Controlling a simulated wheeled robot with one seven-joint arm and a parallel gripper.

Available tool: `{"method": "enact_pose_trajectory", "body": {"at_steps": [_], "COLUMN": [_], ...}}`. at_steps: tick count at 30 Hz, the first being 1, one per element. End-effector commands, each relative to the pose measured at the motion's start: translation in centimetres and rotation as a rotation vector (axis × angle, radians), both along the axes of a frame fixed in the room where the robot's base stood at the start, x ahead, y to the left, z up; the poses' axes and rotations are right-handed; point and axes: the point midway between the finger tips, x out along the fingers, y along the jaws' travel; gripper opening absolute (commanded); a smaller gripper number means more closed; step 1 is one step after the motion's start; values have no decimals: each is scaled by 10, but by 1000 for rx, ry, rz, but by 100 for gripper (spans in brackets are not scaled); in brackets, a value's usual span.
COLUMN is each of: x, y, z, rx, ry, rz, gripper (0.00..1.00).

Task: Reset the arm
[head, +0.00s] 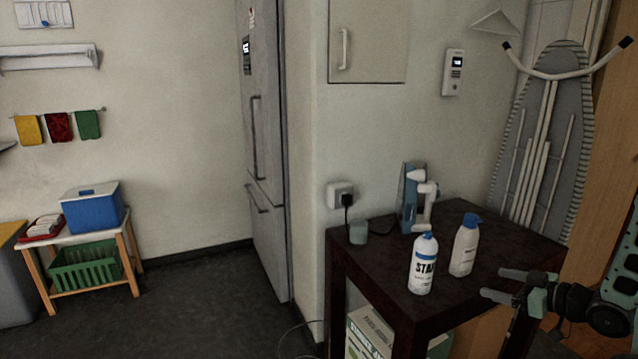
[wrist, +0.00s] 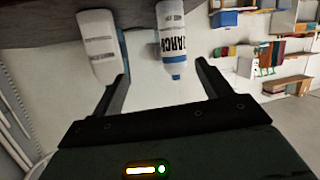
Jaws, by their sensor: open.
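My gripper (head: 507,284) is at the lower right of the head view, beside the right part of a dark table (head: 365,268). Its two fingers are apart with nothing between them. In the wrist view my gripper (wrist: 165,85) shows both fingers spread.
A blue and white device (head: 410,200) stands at the table's back, near a plugged wall socket (head: 340,195). An ironing board (head: 545,140) leans at the right wall. A fridge (head: 262,150) stands left of the table.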

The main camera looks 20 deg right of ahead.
Motion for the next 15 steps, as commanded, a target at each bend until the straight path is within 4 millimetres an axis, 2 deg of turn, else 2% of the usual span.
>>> {"method": "enact_pose_trajectory", "body": {"at_steps": [5,8,12,15], "x": [37,58,76,72], "y": [15,31,70,106], "z": [11,22,45,62], "rx": [-99,-163,-235,-252], "ry": [141,244,415,536], "rz": [-41,-85,-175,-240], "gripper": [78,78,78,78]}}
